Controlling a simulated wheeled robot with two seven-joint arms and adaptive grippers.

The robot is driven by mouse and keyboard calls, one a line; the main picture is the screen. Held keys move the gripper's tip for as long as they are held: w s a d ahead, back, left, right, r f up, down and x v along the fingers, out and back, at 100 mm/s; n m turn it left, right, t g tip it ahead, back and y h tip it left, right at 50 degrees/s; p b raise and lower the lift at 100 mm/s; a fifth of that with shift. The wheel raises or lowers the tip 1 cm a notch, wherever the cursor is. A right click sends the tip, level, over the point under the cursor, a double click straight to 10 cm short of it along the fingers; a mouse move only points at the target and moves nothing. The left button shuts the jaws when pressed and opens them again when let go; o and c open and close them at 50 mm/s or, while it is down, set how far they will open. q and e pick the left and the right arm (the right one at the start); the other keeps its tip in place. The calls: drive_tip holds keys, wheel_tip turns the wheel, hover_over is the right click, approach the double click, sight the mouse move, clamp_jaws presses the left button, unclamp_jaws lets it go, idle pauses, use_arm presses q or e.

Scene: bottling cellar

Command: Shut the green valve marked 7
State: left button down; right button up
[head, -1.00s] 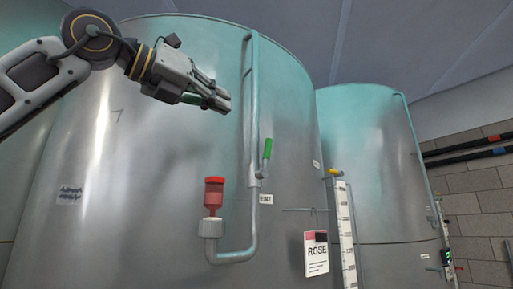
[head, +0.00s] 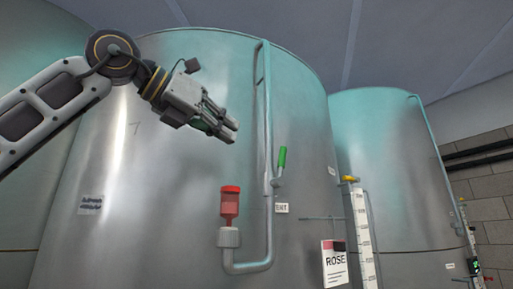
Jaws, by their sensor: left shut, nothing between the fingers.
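The green valve handle (head: 281,158) is a lever pointing up, tilted slightly right, beside the vertical pipe (head: 268,110) on the large steel tank. A small white tag (head: 282,208) sits just below it, its lettering too small to read surely. My right gripper is not in view.
A red-capped fitting (head: 230,202) stands on the pipe's lower bend, left of the valve. A second tank (head: 390,170) stands behind.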

sight(280, 159)
use_arm(q)
drive_tip(key=shift+p+x, duration=2.15)
drive_tip(key=shift+x, duration=4.8)
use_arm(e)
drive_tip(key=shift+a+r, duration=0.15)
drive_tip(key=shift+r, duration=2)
use_arm(q)
drive_tip(key=shift+f, duration=0.1)
drive_tip(key=shift+s, duration=0.1)
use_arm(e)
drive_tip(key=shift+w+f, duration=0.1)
use_arm(q)
drive_tip(key=shift+b, duration=0.3)
drive_tip(key=shift+w+d, duration=0.1)
drive_tip(key=shift+w, duration=0.2)
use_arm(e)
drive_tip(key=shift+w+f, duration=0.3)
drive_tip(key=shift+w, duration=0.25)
use_arm(q)
drive_tip(key=shift+s, duration=0.15)
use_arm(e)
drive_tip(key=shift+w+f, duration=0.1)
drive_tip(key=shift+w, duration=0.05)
use_arm(q)
drive_tip(key=shift+d, duration=0.1)
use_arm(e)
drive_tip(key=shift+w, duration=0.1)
